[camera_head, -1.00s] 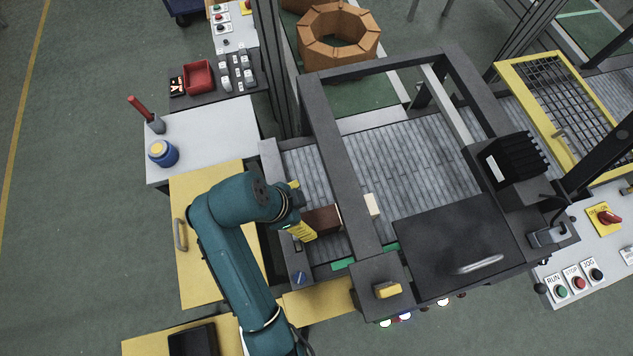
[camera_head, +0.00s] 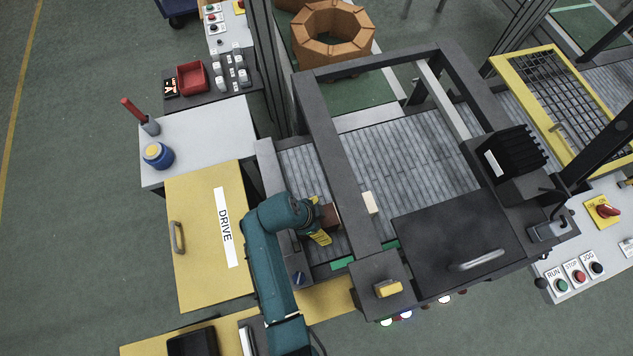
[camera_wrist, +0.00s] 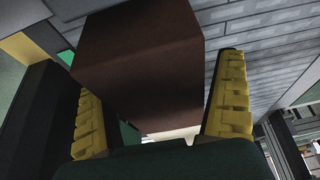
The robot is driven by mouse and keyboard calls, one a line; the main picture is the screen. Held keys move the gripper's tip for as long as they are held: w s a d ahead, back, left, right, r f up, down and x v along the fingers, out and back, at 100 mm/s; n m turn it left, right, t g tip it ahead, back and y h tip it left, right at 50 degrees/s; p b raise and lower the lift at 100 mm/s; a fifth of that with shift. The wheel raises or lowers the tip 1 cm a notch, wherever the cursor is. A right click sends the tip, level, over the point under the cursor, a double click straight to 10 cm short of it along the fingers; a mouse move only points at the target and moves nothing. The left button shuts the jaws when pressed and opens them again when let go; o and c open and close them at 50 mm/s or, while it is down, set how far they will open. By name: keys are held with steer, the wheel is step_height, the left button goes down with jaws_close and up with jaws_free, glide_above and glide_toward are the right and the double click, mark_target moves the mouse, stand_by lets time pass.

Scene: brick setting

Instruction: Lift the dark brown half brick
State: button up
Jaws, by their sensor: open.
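The dark brown half brick (camera_head: 333,214) is on the grey slatted roller bed, left of the dark frame bar. My arm partly hides it in the head view. My gripper (camera_head: 324,219) is open at the brick, with a yellow finger showing on its near side. In the wrist view the brick (camera_wrist: 140,60) fills the upper middle, between the two yellow fingers of my gripper (camera_wrist: 158,85). The left finger is close to the brick. A gap shows between the brick and the right finger.
A dark frame bar (camera_head: 335,150) stands right of the brick, with a cream block (camera_head: 370,203) on it. A black cover with a handle (camera_head: 475,260) lies to the right. A yellow DRIVE cabinet (camera_head: 195,230) is on the left. The bed (camera_head: 295,160) behind the brick is clear.

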steer(key=shift+f, duration=0.4)
stand_by(0.3)
steer(key=shift+w+r, duration=0.1)
steer(key=c, duration=1.3)
